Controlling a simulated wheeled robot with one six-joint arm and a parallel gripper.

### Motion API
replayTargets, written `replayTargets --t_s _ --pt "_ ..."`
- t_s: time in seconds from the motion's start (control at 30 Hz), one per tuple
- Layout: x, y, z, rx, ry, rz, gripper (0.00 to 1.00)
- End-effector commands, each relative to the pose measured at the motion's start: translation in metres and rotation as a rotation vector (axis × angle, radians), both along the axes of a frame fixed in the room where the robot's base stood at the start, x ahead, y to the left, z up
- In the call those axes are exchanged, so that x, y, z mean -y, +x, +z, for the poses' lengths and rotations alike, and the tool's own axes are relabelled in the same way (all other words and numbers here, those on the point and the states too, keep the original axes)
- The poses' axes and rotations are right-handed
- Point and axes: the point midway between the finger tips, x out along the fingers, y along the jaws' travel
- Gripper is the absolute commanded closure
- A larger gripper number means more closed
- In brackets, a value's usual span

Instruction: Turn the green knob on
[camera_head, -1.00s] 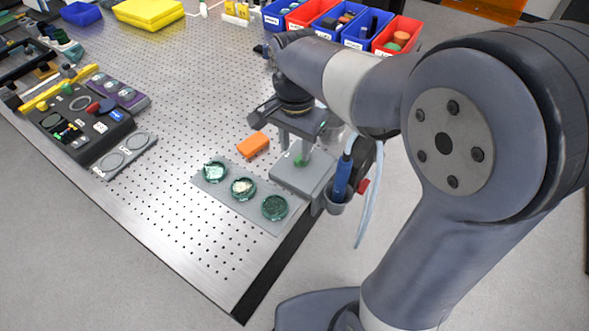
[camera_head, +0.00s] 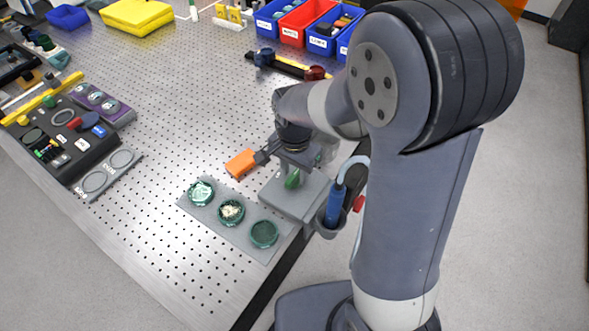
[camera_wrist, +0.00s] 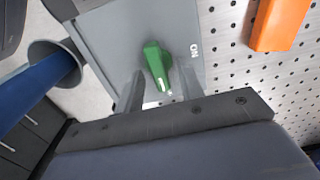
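The green knob (camera_wrist: 157,66) sits on a grey panel (camera_wrist: 100,30) in the wrist view. Its long grip runs up and down in the picture, with a white mark at its lower end. The white label "ON" (camera_wrist: 194,50) lies to its right. My gripper (camera_wrist: 160,88) is open, with one finger on each side of the knob's lower end; I cannot tell whether either touches it. In the head view the green knob (camera_head: 292,179) shows on the grey box (camera_head: 281,199), under my gripper (camera_head: 296,165).
An orange block (camera_head: 241,163) lies left of my gripper. A blue-handled tool (camera_head: 335,205) stands in a grey holder beside the box. A grey plate with several green-rimmed dishes (camera_head: 231,212) lies in front.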

Motion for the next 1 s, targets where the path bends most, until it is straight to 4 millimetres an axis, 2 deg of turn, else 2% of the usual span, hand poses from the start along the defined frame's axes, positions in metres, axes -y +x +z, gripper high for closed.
replayTargets --t_s 0.07,0.5,1.0 --pt "0.0000 0.0000 0.0001 0.000 0.000 0.000 0.64" --pt "0.0000 0.0001 0.0004 0.000 0.000 0.000 0.99" --pt "-0.0005 0.0005 0.0003 0.000 0.000 0.073 1.00"
